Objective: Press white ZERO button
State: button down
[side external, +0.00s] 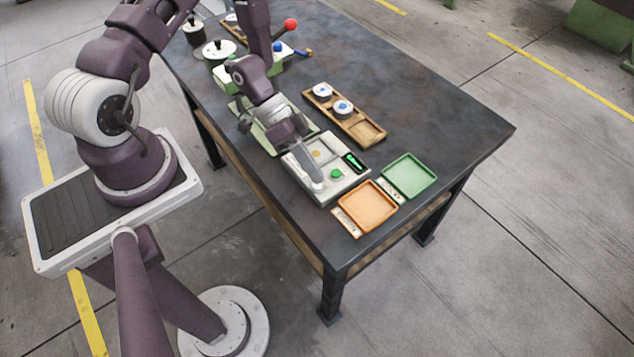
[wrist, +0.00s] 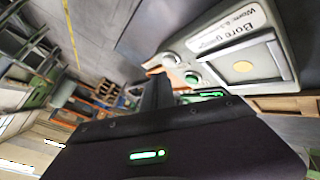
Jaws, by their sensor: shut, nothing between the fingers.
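The bore gauge box (side external: 341,186) is a pale unit on the table, with a green button (side external: 336,174) and a small lit display (side external: 354,162). The white button (side external: 318,187) is near the box's front corner; it also shows in the wrist view (wrist: 170,60), beside the green button (wrist: 192,78). I cannot read lettering on it. My gripper (side external: 317,180) is shut and empty, pointing down over the white button. In the wrist view the fingertips (wrist: 157,76) are just beside the white button; I cannot tell whether they touch it.
An orange tray (side external: 367,206) and a green tray (side external: 408,175) lie right of the box. A wooden tray (side external: 365,133) with two white round parts lies behind it. A red-knobbed lever (side external: 291,25) stands at the far end. The table's right side is clear.

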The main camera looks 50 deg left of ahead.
jog(key=shift+r, duration=2.55)
jog(key=w+a+r+n+t+y, duration=0.25)
jog(key=a+r+y, duration=0.35)
jog(key=r, duration=0.4)
jog(key=w+a+r+n+t+y, duration=0.1)
jog(key=w+a+r+t+y, duration=0.3)
jog(key=r, duration=0.5)
jog(key=s+d+r+n+g, duration=0.1)
jog(key=s+d+r, duration=0.1)
jog(key=s, duration=0.5)
jog(key=s+d+r+n, duration=0.1)
jog(key=s+d+r, duration=0.2)
jog(key=s, duration=0.4)
jog(key=s+d+r+n+g+h, duration=0.1)
jog(key=s+d+r, duration=0.2)
jog(key=s, duration=0.3)
jog(key=shift+s+r+g, duration=0.35)
jog(key=shift+s+r, duration=0.05)
jog(key=shift+r, duration=0.15)
